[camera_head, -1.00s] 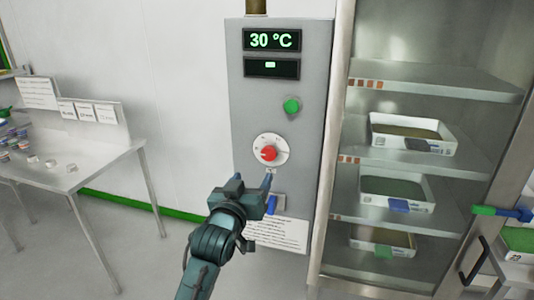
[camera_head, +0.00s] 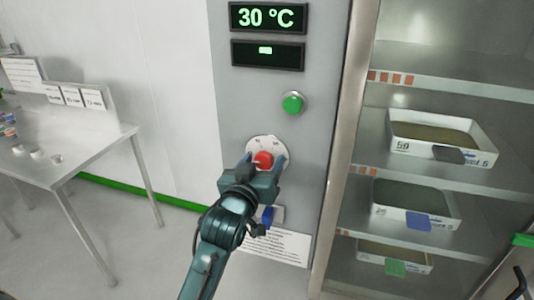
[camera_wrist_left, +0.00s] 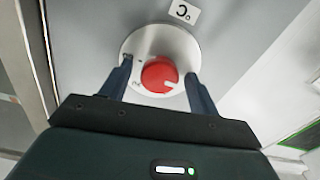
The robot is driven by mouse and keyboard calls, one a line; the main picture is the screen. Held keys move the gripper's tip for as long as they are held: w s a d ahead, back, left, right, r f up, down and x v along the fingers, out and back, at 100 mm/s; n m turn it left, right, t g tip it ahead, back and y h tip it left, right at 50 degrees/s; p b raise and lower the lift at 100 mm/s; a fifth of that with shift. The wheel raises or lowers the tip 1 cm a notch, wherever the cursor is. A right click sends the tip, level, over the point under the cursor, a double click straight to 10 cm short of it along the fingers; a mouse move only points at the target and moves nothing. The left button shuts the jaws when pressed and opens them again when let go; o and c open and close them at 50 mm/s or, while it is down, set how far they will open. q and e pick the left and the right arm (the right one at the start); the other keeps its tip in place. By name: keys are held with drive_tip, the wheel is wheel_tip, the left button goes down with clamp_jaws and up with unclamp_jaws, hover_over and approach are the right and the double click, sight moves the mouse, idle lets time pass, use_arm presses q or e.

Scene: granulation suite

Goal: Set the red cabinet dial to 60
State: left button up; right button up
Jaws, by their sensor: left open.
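The red dial (camera_head: 263,160) sits on a round white scale plate on the grey cabinet front (camera_head: 250,110). The upper display (camera_head: 267,17) reads 30 °C. My left gripper (camera_head: 263,163) is open in front of the dial, with one finger on each side of it. In the left wrist view the red dial (camera_wrist_left: 159,75) lies between the two spread fingers (camera_wrist_left: 158,85), with gaps on both sides. A white pointer mark shows on the knob. The lower part of the dial plate is hidden by the gripper in the head view. My right gripper is not in view.
A green button (camera_head: 293,103) is above the dial. A blue switch (camera_head: 267,216) and a printed notice (camera_head: 275,246) are below it. A glass-fronted cabinet with trays (camera_head: 440,138) stands to the right. A metal table (camera_head: 75,160) stands at left.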

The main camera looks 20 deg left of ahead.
use_arm(q)
drive_tip(key=shift+w, duration=0.1)
drive_tip(key=shift+r, duration=0.1)
drive_tip(key=shift+s, duration=0.2)
drive_tip(key=shift+c, duration=0.4)
drive_tip(key=c, duration=0.9)
